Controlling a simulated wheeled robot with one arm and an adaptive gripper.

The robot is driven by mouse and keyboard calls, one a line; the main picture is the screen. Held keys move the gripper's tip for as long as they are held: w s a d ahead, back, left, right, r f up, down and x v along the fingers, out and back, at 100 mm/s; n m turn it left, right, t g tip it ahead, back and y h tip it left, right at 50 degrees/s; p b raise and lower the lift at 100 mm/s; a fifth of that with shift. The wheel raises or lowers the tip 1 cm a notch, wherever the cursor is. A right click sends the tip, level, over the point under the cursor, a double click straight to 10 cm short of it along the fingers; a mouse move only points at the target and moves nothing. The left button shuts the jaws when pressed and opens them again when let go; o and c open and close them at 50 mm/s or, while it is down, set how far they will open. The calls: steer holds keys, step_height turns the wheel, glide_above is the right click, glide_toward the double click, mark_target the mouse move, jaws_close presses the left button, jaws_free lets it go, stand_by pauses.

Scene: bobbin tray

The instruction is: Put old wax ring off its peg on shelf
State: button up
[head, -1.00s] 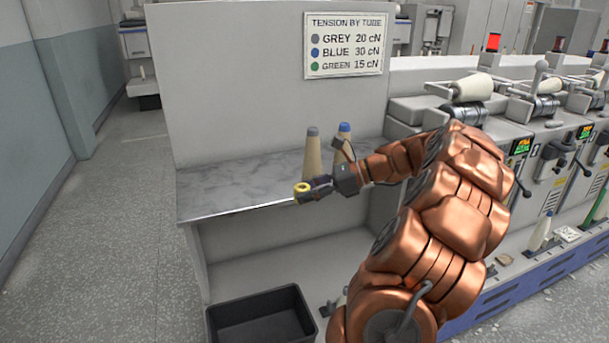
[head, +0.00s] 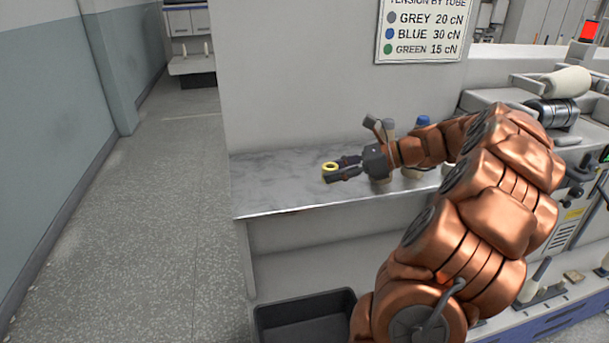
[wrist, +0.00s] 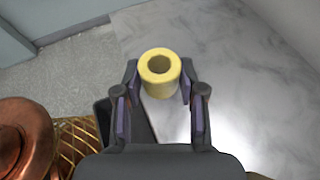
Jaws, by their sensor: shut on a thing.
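The old wax ring (head: 330,167) is a short yellow ring with a hole through its middle. My gripper (head: 338,168) is shut on it and holds it at the fingertips, over the grey marbled shelf (head: 275,180). The wrist view shows the ring (wrist: 158,72) between the two fingertips (wrist: 159,80), its hole facing the camera. Beneath it in that view are the marbled shelf (wrist: 235,55) and its edge. I cannot tell whether the ring touches the shelf. The peg is not recognisable in these frames.
A grey-tipped cone (head: 388,126) and a blue-tipped cone (head: 423,122) stand on the shelf behind my arm, partly hidden. The shelf's left part is clear. A black bin (head: 305,318) is on the floor below. A machine (head: 560,115) stands at right.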

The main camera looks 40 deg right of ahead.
glide_above(294, 189)
steer(key=shift+s+d+f, duration=0.25)
steer(key=shift+s+f, duration=0.05)
steer(key=shift+f, duration=0.1)
steer(key=shift+w+a+f+b, duration=0.15)
steer(key=shift+w+f+b, duration=0.05)
steer(key=shift+f, duration=0.75)
steer(key=shift+w+a+f+b, duration=0.1)
steer(key=shift+w+f+b, duration=0.1)
steer(key=shift+f, duration=0.7)
steer(key=shift+f, duration=0.1)
steer(key=o, duration=1)
steer(key=shift+c, duration=0.2)
steer(key=shift+s+d+r, duration=0.25)
steer(key=shift+r, duration=0.05)
steer(key=v, duration=1.1)
steer(key=shift+s+r+p, duration=0.15)
steer(key=shift+p, duration=0.25)
